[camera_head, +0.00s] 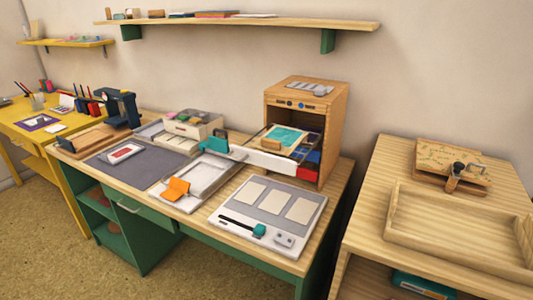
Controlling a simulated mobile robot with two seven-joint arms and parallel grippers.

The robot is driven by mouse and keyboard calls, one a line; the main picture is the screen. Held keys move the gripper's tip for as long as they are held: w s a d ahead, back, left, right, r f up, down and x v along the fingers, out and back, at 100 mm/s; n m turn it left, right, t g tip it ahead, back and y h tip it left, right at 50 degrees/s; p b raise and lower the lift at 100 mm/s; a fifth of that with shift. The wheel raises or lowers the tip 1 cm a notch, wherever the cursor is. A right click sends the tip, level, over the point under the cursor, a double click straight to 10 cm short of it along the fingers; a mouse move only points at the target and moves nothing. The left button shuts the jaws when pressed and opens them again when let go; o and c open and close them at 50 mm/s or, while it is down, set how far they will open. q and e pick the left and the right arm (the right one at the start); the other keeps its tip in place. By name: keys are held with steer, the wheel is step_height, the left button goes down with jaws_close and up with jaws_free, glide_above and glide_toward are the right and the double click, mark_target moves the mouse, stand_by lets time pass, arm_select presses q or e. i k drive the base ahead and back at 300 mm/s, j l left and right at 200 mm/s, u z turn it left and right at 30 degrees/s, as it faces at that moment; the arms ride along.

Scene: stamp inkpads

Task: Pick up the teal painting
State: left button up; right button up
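A teal painting (284,137) with a pale border lies at the mouth of the wooden cabinet (332,119) on the green desk. It rests above a pulled-out tray with a white front (268,158). Neither of my grippers is in view, so no gripper is seen near the painting.
A teal-handled part (214,143) and an orange part (176,189) stand left of the cabinet. A white panel (232,209) lies in front. An empty wooden tray (398,233) and clamped board (430,156) occupy the right table. A shelf (270,23) hangs above.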

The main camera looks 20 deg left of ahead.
mark_target(281, 135)
steer(key=z, duration=0.3)
steer(key=j+z, duration=0.7)
steer(key=k+j+z, duration=0.15)
steer(key=j, duration=0.2)
steer(key=k+j+z, duration=0.15)
steer(key=j, duration=0.2)
steer(key=k+j, duration=0.1)
steer(key=j, duration=0.25)
steer(key=k+j+z, duration=0.1)
steer(key=j, duration=0.3)
